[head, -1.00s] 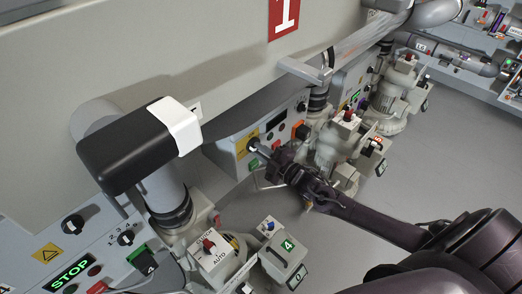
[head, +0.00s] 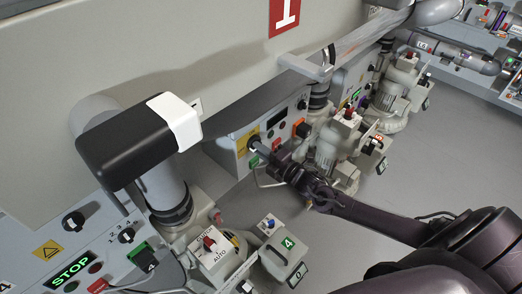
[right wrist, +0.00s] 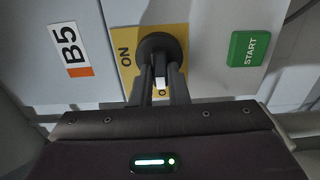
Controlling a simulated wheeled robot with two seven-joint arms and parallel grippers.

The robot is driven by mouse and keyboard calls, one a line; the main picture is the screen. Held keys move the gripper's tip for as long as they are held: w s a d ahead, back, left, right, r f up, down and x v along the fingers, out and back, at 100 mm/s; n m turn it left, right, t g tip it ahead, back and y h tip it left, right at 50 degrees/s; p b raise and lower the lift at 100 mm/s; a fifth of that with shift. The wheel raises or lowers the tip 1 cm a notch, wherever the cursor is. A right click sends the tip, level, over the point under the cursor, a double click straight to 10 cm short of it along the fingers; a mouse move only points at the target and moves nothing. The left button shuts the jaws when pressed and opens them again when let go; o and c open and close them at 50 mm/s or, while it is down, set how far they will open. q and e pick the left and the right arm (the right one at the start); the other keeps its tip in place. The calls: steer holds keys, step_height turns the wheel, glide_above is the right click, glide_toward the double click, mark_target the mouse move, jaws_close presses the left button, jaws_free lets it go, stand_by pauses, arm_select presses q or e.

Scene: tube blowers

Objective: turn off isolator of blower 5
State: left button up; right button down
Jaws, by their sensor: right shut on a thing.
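The isolator (right wrist: 157,45) is a round black knob on a yellow plate (right wrist: 125,65). A B5 label (right wrist: 70,48) is beside it in the right wrist view. The knob's white-tipped handle points down in that view, toward a mostly hidden marking; "ON" is readable to its left. My right gripper (right wrist: 161,80) is shut on the handle, one finger on each side. In the head view my right gripper (head: 263,150) reaches the yellow plate (head: 242,147) on the panel, and its fingers partly cover the knob. My left gripper is not in view.
A green START button (right wrist: 249,49) is right of the isolator. An orange-and-black switch (head: 301,128) is on the same panel. The blower 4 panel, with a lit STOP display (head: 71,272), is at lower left. Pipes and machines line the wall; grey floor (head: 450,130) is open at right.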

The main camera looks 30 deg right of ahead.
steer(key=shift+f, duration=0.1)
steer(key=c, duration=1.4)
jaws_free()
steer(key=shift+s, duration=0.1)
